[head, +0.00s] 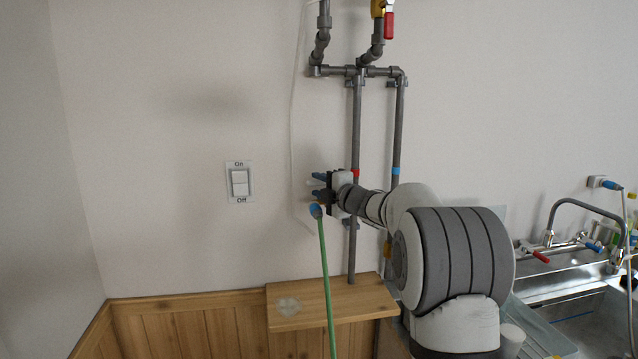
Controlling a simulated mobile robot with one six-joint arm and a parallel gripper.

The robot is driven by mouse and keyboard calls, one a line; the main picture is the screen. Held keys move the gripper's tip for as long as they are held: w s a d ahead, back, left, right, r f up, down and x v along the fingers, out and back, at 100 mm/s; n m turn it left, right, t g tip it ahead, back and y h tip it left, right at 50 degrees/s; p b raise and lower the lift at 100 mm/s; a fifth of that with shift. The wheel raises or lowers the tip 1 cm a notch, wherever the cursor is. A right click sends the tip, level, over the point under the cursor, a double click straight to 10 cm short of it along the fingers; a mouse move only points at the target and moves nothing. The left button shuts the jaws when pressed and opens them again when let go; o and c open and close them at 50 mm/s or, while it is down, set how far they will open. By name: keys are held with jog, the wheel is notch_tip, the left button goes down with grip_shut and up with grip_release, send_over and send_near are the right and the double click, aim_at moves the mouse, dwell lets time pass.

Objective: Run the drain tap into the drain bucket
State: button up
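A yellow valve with a red handle (389,25) is on the pipework at the top. I cannot make out a drain tap or a drain bucket; my arm hides part of the area at lower right.
A wooden ledge (352,301) juts out below the pipes. An On/Off switch (239,183) is on the wall at left. A metal sink (585,308) with a curved faucet (584,203) and red and blue handles is at right. The wall between switch and gripper is clear.

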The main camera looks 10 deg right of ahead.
jog(key=shift+w+a, duration=0.1)
jog(key=shift+w, duration=0.2)
grip_shut()
dwell(0.5)
